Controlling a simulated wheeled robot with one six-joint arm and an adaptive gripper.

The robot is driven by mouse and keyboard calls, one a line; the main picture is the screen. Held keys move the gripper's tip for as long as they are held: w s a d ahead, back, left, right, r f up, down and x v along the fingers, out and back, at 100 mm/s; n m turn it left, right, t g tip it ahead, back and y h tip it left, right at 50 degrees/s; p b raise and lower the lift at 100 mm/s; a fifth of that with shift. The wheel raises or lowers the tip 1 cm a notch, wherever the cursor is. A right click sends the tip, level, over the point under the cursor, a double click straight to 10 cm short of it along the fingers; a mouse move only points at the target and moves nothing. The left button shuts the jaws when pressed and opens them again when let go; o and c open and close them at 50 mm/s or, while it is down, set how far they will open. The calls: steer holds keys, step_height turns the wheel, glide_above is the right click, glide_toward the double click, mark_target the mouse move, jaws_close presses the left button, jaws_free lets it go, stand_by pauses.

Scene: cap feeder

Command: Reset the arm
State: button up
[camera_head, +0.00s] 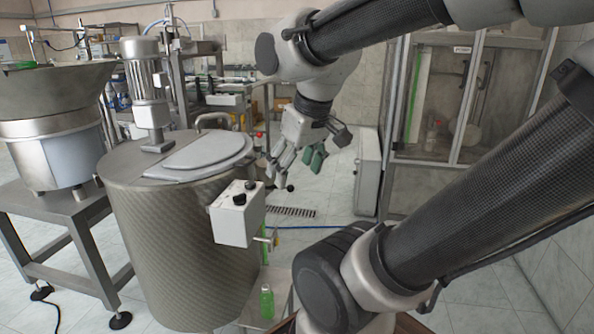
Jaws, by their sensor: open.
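My arm reaches in from the right, with its upper part folded over the open floor in the middle of the head view. My gripper (296,160) hangs downward from the wrist, to the right of the large steel tank. Its fingers are spread apart. I see nothing held between them. The gripper is apart from the tank and its control box.
The steel tank (175,240) with a grey lid (200,152) and white control box (238,212) stands at left. A cap feeder bowl (50,95) is further left. A green bottle (267,302) stands low in front. A glass-doored cabinet (450,100) is at right.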

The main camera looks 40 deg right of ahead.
steer(key=shift+s+a+r, duration=0.1)
steer(key=shift+s+a, duration=0.55)
steer(key=shift+s, duration=0.35)
stand_by(0.6)
